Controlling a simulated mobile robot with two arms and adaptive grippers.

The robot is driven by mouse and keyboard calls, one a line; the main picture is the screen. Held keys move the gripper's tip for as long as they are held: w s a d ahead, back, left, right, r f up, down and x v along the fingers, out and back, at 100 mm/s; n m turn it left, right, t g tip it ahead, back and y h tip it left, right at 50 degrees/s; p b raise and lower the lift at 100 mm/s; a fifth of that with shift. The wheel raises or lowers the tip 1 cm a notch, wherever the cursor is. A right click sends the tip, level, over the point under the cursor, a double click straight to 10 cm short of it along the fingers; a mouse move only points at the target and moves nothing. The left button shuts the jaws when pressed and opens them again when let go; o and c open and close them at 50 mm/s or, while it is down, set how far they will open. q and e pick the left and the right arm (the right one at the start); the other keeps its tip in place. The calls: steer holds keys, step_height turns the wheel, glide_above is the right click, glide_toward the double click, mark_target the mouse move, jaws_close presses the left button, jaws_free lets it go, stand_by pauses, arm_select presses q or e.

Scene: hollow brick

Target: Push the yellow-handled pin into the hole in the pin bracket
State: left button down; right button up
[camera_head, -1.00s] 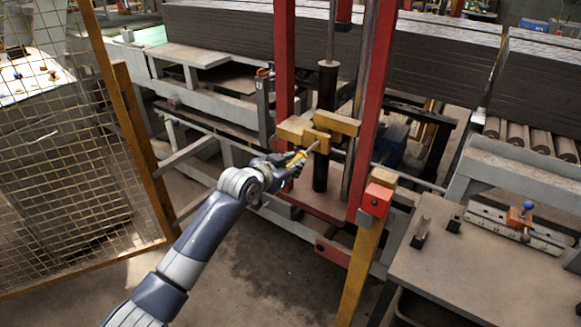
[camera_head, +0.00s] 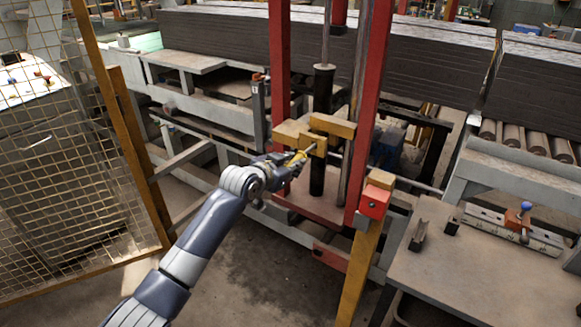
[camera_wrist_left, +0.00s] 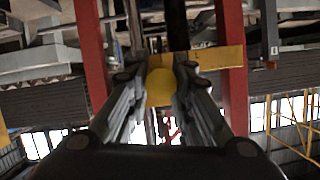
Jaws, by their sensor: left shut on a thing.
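My left gripper (camera_head: 288,165) is shut on the yellow handle of the pin (camera_head: 298,157). The handle also shows between the two fingers in the left wrist view (camera_wrist_left: 160,86). The pin points up and right, its tip close against the yellow pin bracket (camera_head: 332,125) on the red press frame. The bracket shows as a yellow bar beyond the handle in the left wrist view (camera_wrist_left: 222,58). The hole is hidden, and I cannot tell whether the tip is inside it. My right gripper is not in view.
Red uprights (camera_head: 280,65) stand on both sides of the bracket, with a dark vertical cylinder (camera_head: 323,90) behind it. A yellow-framed mesh fence (camera_head: 118,130) is at left. A grey bench (camera_head: 460,270) with a clamp fills the lower right. Open floor lies below my arm.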

mark_target(300, 155)
arm_select(q)
steer(key=shift+w+d+b, duration=0.5)
steer(key=shift+w+b, duration=0.15)
steer(key=shift+w+d+b, duration=0.45)
steer(key=shift+w+b, duration=0.2)
stand_by(0.4)
steer(key=shift+w+d+b, duration=1)
steer(key=shift+w+b, duration=0.3)
steer(key=shift+b, duration=0.5)
steer(key=c, duration=1.3)
jaws_free()
steer(key=shift+c, duration=0.2)
steer(key=shift+a, duration=0.1)
steer(key=shift+s, duration=0.1)
steer(key=v, duration=1.1)
steer(key=shift+s+a+r, duration=0.2)
steer(key=shift+s, duration=0.1)
